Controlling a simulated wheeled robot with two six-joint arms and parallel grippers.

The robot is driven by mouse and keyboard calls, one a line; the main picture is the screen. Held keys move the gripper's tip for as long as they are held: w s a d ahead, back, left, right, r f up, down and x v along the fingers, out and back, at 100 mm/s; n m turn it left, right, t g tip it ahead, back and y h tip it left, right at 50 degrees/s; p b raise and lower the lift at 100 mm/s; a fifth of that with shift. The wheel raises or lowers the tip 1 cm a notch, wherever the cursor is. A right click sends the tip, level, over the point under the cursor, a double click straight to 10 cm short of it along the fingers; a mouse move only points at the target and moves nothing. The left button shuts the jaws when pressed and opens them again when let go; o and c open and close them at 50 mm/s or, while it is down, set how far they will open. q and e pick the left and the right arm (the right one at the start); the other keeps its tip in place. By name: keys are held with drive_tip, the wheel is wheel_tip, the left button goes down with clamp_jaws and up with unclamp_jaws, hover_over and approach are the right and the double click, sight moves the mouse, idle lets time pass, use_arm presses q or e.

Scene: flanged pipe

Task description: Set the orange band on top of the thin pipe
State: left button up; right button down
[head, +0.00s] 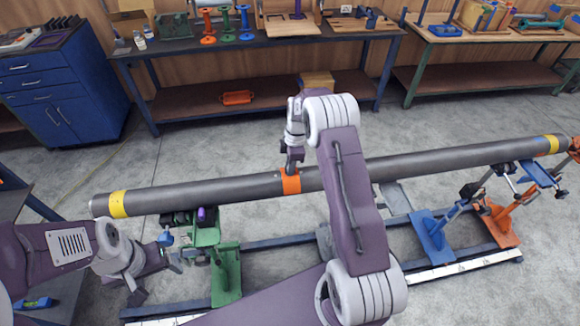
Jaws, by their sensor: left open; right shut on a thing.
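The long grey pipe (240,190) lies across the view, raised on stands. The orange band (291,184) is at the pipe's middle, against its upper and near side. I cannot tell whether it rests on the pipe or is held just off it. My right gripper (291,168) reaches down from above and is shut on the orange band. My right arm hides part of the pipe just right of the band. My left gripper (173,252) is open and empty, below the pipe's left end and left of the green stand.
A green stand (226,275), a blue stand (432,235) and an orange stand (498,224) stand along a low rail frame (465,268). Yellow bands (118,204) mark the pipe's ends. Workbenches (270,42) and a blue cabinet (62,85) stand behind, with clear floor between.

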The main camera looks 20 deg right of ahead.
drive_tip(key=shift+f, duration=0.2)
drive_tip(key=shift+r, duration=0.1)
idle(0.5)
drive_tip(key=c, duration=1.3)
unclamp_jaws()
drive_tip(key=shift+r, duration=0.1)
drive_tip(key=shift+r+p, duration=2.45)
drive_tip(key=shift+r, duration=1.05)
drive_tip(key=shift+f, duration=0.1)
